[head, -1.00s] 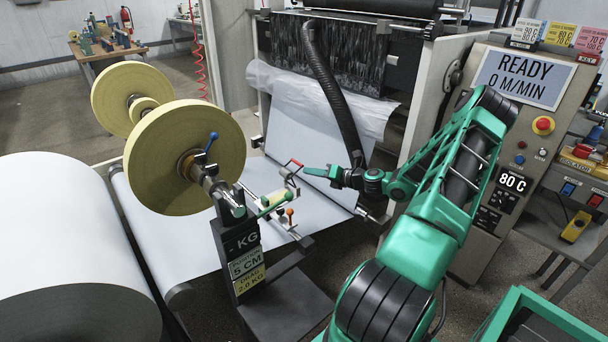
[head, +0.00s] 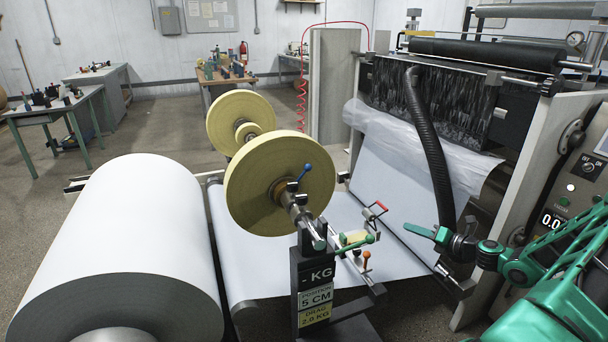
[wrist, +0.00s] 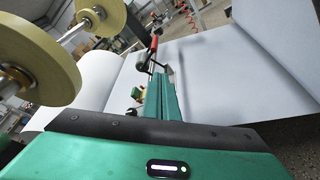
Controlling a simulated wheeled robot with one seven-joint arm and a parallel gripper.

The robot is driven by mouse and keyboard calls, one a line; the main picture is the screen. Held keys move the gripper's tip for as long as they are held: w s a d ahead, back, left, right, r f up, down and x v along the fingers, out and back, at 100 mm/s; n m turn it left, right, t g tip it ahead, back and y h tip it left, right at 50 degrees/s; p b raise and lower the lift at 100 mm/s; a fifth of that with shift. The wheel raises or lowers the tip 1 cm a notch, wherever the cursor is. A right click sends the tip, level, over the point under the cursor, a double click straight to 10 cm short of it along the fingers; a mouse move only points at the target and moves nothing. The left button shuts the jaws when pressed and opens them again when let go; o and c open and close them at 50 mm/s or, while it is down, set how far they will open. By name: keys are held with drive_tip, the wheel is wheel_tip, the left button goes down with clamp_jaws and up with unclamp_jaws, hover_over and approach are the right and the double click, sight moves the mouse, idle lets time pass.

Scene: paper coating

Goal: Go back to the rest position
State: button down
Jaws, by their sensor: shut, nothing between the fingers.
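My gripper (head: 422,232) is green, with its fingers together and nothing between them. In the head view it points left, in front of the paper web and by the foot of the black hose. It stays apart from the red-handled lever and the small fittings on the unwind stand to its left. In the wrist view my gripper (wrist: 158,82) reaches forward over the white paper, with a red handle (wrist: 154,44) just beyond its tips. My arm enters from the lower right of the head view. No marker for a rest position shows.
The machine frame with the black hose (head: 430,140) stands close behind my gripper. Left of it are the yellow rolls (head: 250,195), the stand's display post (head: 312,275) and a large white paper roll (head: 130,240). Workbenches stand far back, with open floor before them.

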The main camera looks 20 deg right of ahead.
drive_tip(key=shift+a, duration=0.1)
drive_tip(key=s+a+r+n+g+y, duration=0.1)
drive_tip(key=s+a+n+g, duration=0.2)
drive_tip(key=a+n+g, duration=0.4)
drive_tip(key=s+a+n+g, duration=0.2)
drive_tip(key=s+a+n, duration=0.3)
drive_tip(key=n, duration=0.4)
drive_tip(key=s+a+r+n+g+h, duration=0.1)
drive_tip(key=s+a+r+n+g, duration=0.1)
drive_tip(key=s+r+n, duration=0.4)
drive_tip(key=s+a+r+n+g+h, duration=0.1)
drive_tip(key=s+a+r+n, duration=0.3)
drive_tip(key=s, duration=0.8)
drive_tip(key=s+a+r+n+g+h, duration=0.2)
drive_tip(key=s+a+r+n+h, duration=0.1)
drive_tip(key=s+r+n, duration=0.5)
drive_tip(key=shift+s+a+r+n+g, duration=0.3)
drive_tip(key=shift+s+a+r+n, duration=0.1)
drive_tip(key=shift+a+n, duration=0.25)
